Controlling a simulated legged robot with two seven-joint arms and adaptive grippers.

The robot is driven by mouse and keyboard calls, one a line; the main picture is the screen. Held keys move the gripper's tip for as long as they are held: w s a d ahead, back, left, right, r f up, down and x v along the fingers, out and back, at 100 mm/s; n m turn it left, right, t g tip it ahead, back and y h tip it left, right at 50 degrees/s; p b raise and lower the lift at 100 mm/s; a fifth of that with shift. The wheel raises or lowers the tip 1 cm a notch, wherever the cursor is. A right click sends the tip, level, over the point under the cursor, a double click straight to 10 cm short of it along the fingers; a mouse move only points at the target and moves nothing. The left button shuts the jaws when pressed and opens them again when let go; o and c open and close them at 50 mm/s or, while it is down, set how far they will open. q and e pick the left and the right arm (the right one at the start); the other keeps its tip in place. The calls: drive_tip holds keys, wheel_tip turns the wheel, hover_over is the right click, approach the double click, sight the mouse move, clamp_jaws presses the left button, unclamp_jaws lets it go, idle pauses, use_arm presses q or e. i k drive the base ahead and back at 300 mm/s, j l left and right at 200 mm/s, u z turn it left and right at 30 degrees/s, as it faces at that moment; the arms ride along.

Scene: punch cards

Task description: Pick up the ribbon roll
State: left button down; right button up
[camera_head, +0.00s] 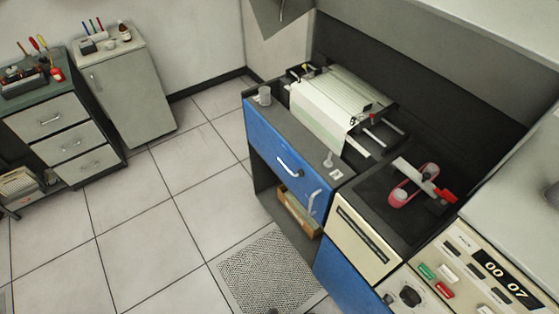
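A pinkish-red loop with a pale round spool inside it, which looks like the ribbon roll (393,198), lies on the dark recessed top (370,205) of the machine at the right. A pale flat bar (412,168) with a red end crosses over the loop and hides part of it.
Left of the loop is a printer-like unit (325,110) with pale paper, beside a grey mug (265,95). A control panel (470,270) with buttons and a display is at lower right. The tiled floor (150,230) is open at left, with cabinets (125,90) beyond.

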sight(264, 100)
drive_tip(key=z, duration=0.4)
drive_tip(key=i+j+z, duration=0.4)
drive_tip(key=j, duration=0.15)
drive_tip(key=j+z, duration=0.4)
drive_tip(key=j, duration=0.25)
drive_tip(key=i, duration=0.05)
